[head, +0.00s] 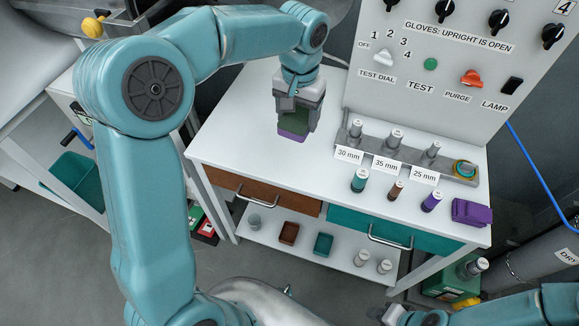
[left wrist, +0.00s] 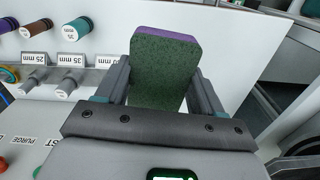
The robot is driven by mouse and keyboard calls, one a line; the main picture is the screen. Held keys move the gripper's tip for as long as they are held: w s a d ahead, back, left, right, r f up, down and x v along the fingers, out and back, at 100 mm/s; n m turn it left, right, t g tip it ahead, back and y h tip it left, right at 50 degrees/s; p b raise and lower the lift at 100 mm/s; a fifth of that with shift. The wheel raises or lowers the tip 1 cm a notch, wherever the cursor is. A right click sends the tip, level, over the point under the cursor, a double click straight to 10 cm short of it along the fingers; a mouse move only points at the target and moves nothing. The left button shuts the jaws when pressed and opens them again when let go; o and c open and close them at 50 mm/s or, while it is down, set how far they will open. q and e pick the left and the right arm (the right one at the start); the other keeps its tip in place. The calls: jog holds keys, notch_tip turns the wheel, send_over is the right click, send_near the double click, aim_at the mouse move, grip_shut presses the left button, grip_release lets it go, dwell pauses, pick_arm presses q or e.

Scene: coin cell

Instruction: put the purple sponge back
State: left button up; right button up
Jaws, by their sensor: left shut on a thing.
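The purple sponge (head: 292,135) has a dark green face and a purple layer. It is held in my left gripper (head: 296,118), over the left part of the white worktop. In the left wrist view the sponge (left wrist: 164,72) stands up between the two fingers of the gripper (left wrist: 162,92), its green face toward the camera and its purple edge at the far end. I cannot tell whether its lower end touches the worktop. Part of my right arm shows at the bottom right of the head view, but its fingers do not show.
A purple block-like thing (head: 472,212) lies at the worktop's right front corner. Several capped vials, such as a teal one (head: 359,181), stand before a grey rack (head: 410,152) with size labels. The control panel (head: 440,75) rises behind. The worktop's left front (head: 235,150) is clear.

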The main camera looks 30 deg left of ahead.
pick_arm(q)
jog(key=a+n+b, duration=0.1)
jog(key=a+b, duration=0.2)
jog(key=a, duration=0.2)
jog(key=b, duration=0.1)
send_over(283, 163)
notch_tip(283, 163, down, 14)
jog(key=shift+d+r, duration=0.1)
jog(key=shift+w+f, duration=0.1)
jog(key=shift+f, duration=0.25)
notch_tip(283, 163, down, 4)
jog(key=shift+r, duration=0.2)
jog(key=shift+f, duration=0.25)
pick_arm(e)
notch_tip(283, 163, down, 6)
jog(key=shift+w+d+r, duration=0.1)
jog(key=shift+w+r, duration=0.05)
jog(key=shift+r, duration=0.05)
